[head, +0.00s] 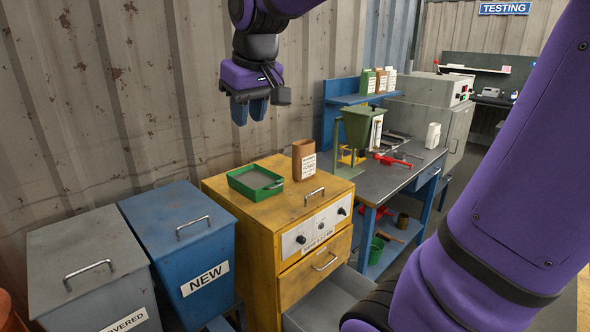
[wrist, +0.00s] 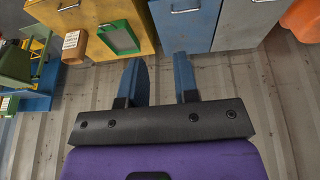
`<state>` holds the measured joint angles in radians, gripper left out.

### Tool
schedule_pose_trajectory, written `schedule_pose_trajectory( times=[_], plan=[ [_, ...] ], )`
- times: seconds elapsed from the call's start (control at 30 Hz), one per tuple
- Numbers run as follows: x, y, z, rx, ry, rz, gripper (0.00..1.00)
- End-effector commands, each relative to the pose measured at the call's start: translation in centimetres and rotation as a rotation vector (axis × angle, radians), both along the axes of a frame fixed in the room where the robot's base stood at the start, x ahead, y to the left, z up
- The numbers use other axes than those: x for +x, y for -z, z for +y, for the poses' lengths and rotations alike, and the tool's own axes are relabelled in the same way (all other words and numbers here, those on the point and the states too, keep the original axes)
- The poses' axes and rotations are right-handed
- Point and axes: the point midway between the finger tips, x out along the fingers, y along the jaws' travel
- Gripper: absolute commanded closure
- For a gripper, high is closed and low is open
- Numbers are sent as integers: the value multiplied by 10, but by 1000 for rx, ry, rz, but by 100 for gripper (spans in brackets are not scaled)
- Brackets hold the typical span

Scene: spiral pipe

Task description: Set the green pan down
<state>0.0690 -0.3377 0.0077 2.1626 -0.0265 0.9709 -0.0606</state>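The green pan (head: 256,183) is a shallow rectangular tray with a grey inside. It rests flat on top of the yellow cabinet (head: 223,192), toward its back left, and it also shows in the wrist view (wrist: 120,38). My gripper (head: 250,112) is high above the cabinet top, near the wall, well apart from the pan. In the wrist view its two blue fingers (wrist: 157,85) are spread with nothing between them. Nothing hides the pan.
A brown labelled container (head: 304,160) stands on the cabinet right of the pan. The blue bin marked NEW (head: 182,240) and a grey bin (head: 88,265) stand left. A blue workbench (head: 385,180) with a green hopper (head: 358,127) stands right. The cabinet's lower drawer (head: 330,300) is open.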

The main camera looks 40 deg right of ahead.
Motion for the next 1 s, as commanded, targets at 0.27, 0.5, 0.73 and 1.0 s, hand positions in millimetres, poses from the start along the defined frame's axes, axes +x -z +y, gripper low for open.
schedule_pose_trajectory(
  times=[0.27,0.5,0.73,1.0],
  plan=[
    [-100,26,19,29,-1,-76,72],
    [-147,52,26,48,0,-111,72],
    [-156,58,27,52,0,-119,72],
    [-155,58,27,52,0,-118,72]
  ],
)
